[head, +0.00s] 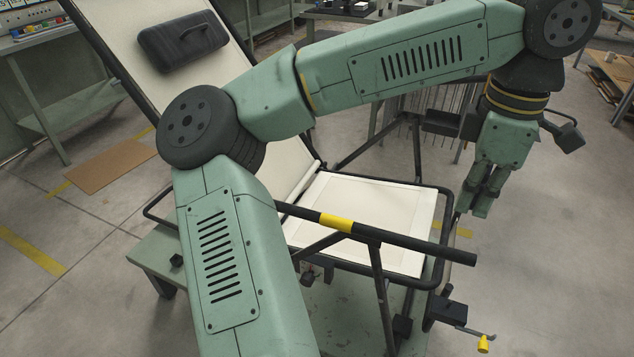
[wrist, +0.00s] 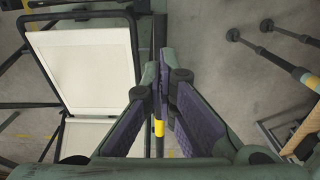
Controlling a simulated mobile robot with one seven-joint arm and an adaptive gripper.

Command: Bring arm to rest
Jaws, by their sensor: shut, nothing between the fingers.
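My arm is bent across the head view in front of the folding lounger. My gripper (head: 474,212) hangs at its right end, pointing down, beside the right edge of the lounger's white seat panel (head: 375,215). Its fingers are together with nothing between them; the wrist view also shows the closed fingers (wrist: 163,65). The lounger's backrest (head: 128,18) stands tilted up at the upper left, with a dark headrest pad (head: 183,42) on it. A dark armrest bar (head: 400,240) with a yellow band runs above the near side of the seat. My arm hides part of the backrest.
A crank with a yellow handle (head: 483,343) juts out at the lower right of the lounger. A green bench (head: 60,100) stands at the left and a brown board (head: 108,162) lies on the floor. Open concrete floor (head: 560,240) lies to the right of my gripper.

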